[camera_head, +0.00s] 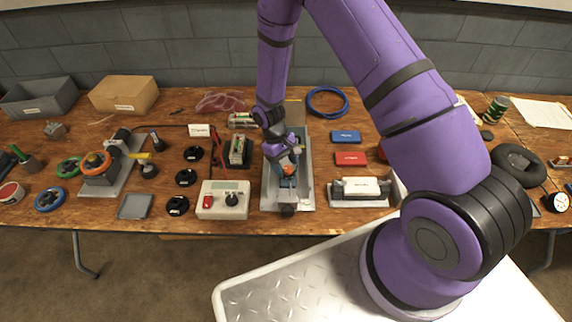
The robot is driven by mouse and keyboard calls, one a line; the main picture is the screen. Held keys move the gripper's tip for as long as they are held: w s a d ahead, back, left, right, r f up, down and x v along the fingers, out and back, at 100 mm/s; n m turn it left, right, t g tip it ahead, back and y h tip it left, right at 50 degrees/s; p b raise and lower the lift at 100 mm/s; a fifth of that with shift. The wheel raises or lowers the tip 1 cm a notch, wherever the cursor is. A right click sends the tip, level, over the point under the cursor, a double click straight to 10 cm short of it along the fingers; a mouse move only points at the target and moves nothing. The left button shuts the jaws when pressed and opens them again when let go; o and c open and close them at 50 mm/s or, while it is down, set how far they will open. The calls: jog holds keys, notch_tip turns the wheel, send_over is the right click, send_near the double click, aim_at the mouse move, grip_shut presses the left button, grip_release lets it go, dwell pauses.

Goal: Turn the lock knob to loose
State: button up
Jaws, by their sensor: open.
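My gripper (288,164) is at the end of the purple arm, over a long grey metal fixture (271,196) in the middle of the bench. It is open and points down at a small orange and blue-grey part in the fixture. It partly hides that part, and I cannot tell whether the fingers touch it. A dark round knob (288,210) sits at the fixture's front end, just in front of the gripper. I cannot tell for sure whether it is the lock knob, and no loose or tight marking is readable.
A white control box (210,211) with a red switch and black knob stands close left of the fixture. Several black discs lie further left. Blue (346,136) and red (351,158) blocks and a white-topped fixture (361,187) are to the right. A blue cable coil (327,90) lies behind.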

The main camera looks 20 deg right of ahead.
jog(key=v, duration=1)
jog(key=shift+r, duration=0.2)
jog(key=s+d+r+m+t+y, duration=0.1)
jog(key=s+d+r+t, duration=0.15)
jog(key=r, duration=1.15)
jog(key=s+d+r+m+t, duration=0.1)
jog(key=s+d+r+t, duration=0.2)
jog(key=r, duration=1)
jog(key=s+d+r+t, duration=0.1)
jog(key=s+r, duration=0.3)
jog(key=s, duration=0.3)
jog(key=s+d+r+m+t, duration=0.1)
jog(key=s+r, duration=0.4)
jog(key=s, duration=0.2)
jog(key=s+d+r+m+t, duration=0.1)
jog(key=s+r, duration=0.3)
jog(key=s, duration=0.4)
jog(key=shift+t+y, duration=0.4)
jog(key=shift+t, duration=0.15)
